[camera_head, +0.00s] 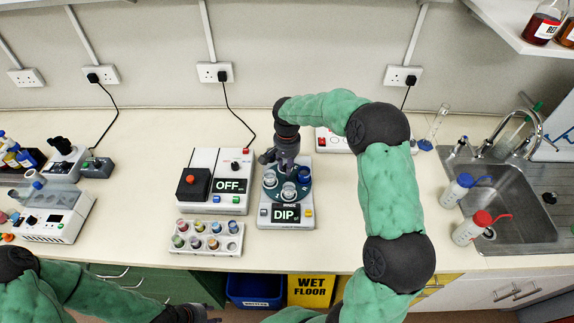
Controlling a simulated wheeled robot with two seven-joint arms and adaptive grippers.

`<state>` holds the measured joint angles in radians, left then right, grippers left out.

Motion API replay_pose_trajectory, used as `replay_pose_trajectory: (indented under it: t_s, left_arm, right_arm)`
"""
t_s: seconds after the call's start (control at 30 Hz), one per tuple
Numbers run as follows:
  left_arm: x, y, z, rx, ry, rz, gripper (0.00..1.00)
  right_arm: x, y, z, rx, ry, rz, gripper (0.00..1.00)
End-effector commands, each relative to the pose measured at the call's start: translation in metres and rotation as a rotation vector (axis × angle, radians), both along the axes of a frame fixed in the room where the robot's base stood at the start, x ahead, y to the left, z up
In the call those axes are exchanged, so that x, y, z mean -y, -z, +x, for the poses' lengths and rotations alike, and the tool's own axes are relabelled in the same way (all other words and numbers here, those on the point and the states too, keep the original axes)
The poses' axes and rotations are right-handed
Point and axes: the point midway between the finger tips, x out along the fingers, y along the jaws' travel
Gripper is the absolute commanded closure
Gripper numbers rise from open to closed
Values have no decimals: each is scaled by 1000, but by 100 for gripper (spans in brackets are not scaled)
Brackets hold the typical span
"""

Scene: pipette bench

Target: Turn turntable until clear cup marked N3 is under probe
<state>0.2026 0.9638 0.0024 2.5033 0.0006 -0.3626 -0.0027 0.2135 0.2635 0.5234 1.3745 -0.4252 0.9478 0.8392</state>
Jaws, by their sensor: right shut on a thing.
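The turntable (280,201) is a dark blue disc on a white device whose display reads DIP. Several small cups stand on it: a clear cup (289,191) at the front, another clear cup (270,179) at the left and a blue one (304,174) at the right. The N3 mark is too small to read, and I cannot pick out the probe behind my gripper. My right gripper (279,162) points down at the back of the turntable, shut on a part there that its fingers mostly hide. My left gripper (205,316) is low at the bottom edge, away from the turntable; its jaws are unclear.
Left of the turntable stands a white device (205,163) reading OFF with a red button. A rack of small coloured vials (209,238) sits in front of it. A sink (512,200) and two wash bottles are at the right. Bench between turntable and sink is partly behind my arm.

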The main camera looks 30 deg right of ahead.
Motion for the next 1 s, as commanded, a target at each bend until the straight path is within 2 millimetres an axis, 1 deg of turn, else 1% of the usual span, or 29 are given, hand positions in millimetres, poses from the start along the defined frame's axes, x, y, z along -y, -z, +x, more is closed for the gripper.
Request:
replay_pose_trajectory:
  t_s: [0.4,1.0]
  left_arm:
    - [0,3,0,0,0,0,60]
    - [0,3,0,0,0,0,60]
  right_arm:
    - [0,0,0,0,115,0,100]
    - [0,0,0,0,135,0,100]
